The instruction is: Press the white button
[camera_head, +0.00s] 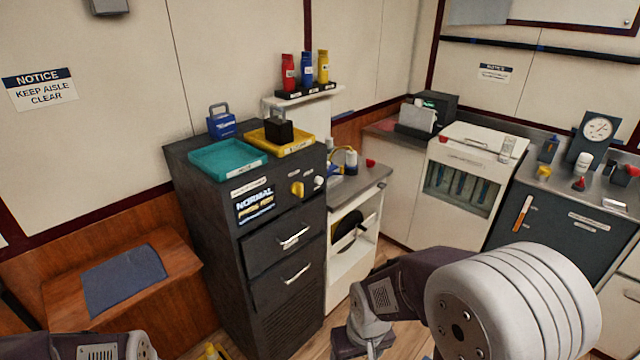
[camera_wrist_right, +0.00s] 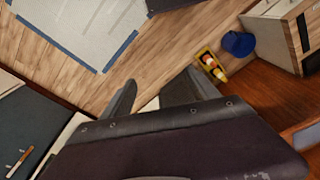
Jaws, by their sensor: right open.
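A small round white button (camera_head: 319,181) sits on the upper front panel of the dark cabinet (camera_head: 262,250), just right of a yellow knob (camera_head: 297,188) and a lit screen reading NORMAL (camera_head: 255,203). My right arm reaches in from the lower right of the head view, below and right of the button and apart from it. In the right wrist view my right gripper (camera_wrist_right: 161,84) is open and empty, with its two fingers apart above the wood floor. The button does not show in that view. My left gripper is out of view; only part of my left arm shows at bottom left.
On the dark cabinet stand a teal tray (camera_head: 228,159), a yellow tray (camera_head: 300,143) and a blue padlock-shaped item (camera_head: 221,122). A wooden bench (camera_head: 180,262) is at left. A white-sided counter (camera_head: 345,270) adjoins at right. A yellow holder (camera_wrist_right: 207,62) lies on the floor.

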